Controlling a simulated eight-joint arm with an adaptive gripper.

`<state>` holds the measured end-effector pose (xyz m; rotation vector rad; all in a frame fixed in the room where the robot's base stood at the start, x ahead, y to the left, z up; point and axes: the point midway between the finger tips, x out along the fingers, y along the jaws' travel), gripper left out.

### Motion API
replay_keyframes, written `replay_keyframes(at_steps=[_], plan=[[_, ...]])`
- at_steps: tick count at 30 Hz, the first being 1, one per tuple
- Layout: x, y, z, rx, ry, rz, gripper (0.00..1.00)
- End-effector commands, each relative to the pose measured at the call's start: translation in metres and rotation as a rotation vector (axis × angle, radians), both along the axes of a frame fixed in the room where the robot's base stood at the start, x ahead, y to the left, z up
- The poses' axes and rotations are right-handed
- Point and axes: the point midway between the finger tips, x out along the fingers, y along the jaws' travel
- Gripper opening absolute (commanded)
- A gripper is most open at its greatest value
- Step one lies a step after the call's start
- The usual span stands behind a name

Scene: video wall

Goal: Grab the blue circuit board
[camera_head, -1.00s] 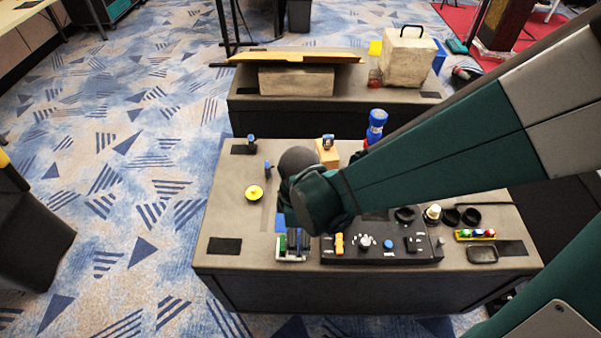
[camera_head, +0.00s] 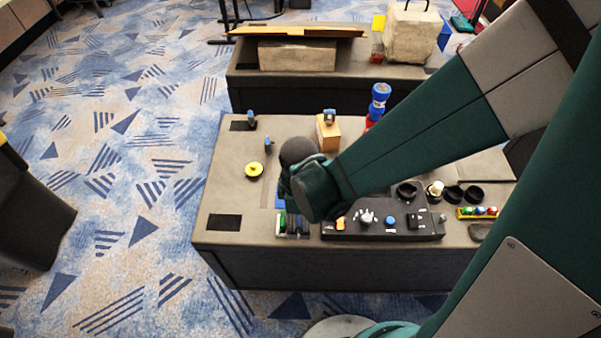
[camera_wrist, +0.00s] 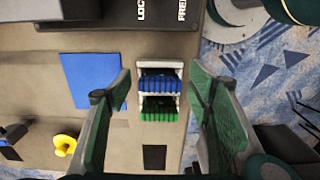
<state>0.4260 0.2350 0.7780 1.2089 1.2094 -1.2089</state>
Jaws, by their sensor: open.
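A small white rack (camera_wrist: 160,101) stands upright on the grey table, with a blue circuit board (camera_wrist: 160,83) and a green circuit board (camera_wrist: 159,115) in it. The blue board is on the upper side in the wrist view, the green one below it. My gripper (camera_wrist: 160,75) is open and empty, with one finger on each side of the rack and a gap on both sides. In the head view the rack's green part (camera_head: 293,226) shows just below my wrist, which hides my fingers and much of the rack.
A flat blue rectangle (camera_wrist: 92,80) lies left of the rack. A black control panel (camera_head: 383,227) stands close to its right in the head view. A yellow disc (camera_head: 254,169), wooden block (camera_head: 328,132) and blue-red object (camera_head: 378,103) stand further back.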

Motion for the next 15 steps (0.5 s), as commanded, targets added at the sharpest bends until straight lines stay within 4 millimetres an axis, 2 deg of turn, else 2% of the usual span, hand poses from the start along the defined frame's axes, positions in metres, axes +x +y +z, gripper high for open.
replay_keyframes(at_steps=[12,15], plan=[[-0.0001,-0.0001,0.0003,0.000,0.000,0.000,0.51],[-0.0001,-0.0001,0.0003,0.000,0.000,0.000,0.38]])
